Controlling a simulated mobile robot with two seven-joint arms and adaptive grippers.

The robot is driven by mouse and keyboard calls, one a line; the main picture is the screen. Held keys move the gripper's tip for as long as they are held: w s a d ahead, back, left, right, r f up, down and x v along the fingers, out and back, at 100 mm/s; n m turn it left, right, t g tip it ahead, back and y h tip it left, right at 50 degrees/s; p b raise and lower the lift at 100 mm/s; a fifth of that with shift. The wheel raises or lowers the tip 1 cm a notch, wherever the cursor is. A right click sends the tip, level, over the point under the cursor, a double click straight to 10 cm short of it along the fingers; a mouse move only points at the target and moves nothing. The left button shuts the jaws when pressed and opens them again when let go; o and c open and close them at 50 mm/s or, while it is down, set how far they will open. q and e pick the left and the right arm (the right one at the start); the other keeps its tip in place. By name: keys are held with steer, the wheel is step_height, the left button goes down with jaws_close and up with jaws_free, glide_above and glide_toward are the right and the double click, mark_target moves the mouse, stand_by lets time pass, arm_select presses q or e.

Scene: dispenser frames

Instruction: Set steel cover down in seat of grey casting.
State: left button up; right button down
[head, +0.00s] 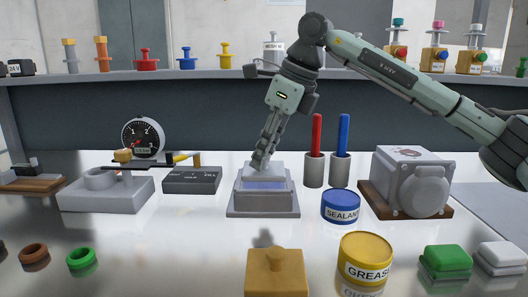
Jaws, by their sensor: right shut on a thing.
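The steel cover (281,172) is a pale grey piece at the centre of the head view. My right gripper (262,162) reaches down from above and is shut on its upper part. The grey casting (262,211) is a stepped, square block on the bench, directly below the cover. A bluish face (263,185) shows between the cover and the casting's front rim. The fingers hide part of the cover's top. I cannot tell whether the cover rests in the seat or hangs just above it. My left gripper is not in view.
A dark grey box (192,181) and a gauge fixture (105,194) stand to the left. Two grey cups (314,170) with red and blue sticks, a blue sealant tin (341,207) and a grey housing (412,183) stand right. A yellow block (276,274) and grease tin (365,260) are in front.

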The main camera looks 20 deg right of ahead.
steer(key=shift+f+b, duration=0.55)
steer(key=shift+f, duration=0.2)
steer(key=c, duration=1.3)
jaws_free()
steer(key=v, duration=1.2)
steer(key=shift+a, duration=0.1)
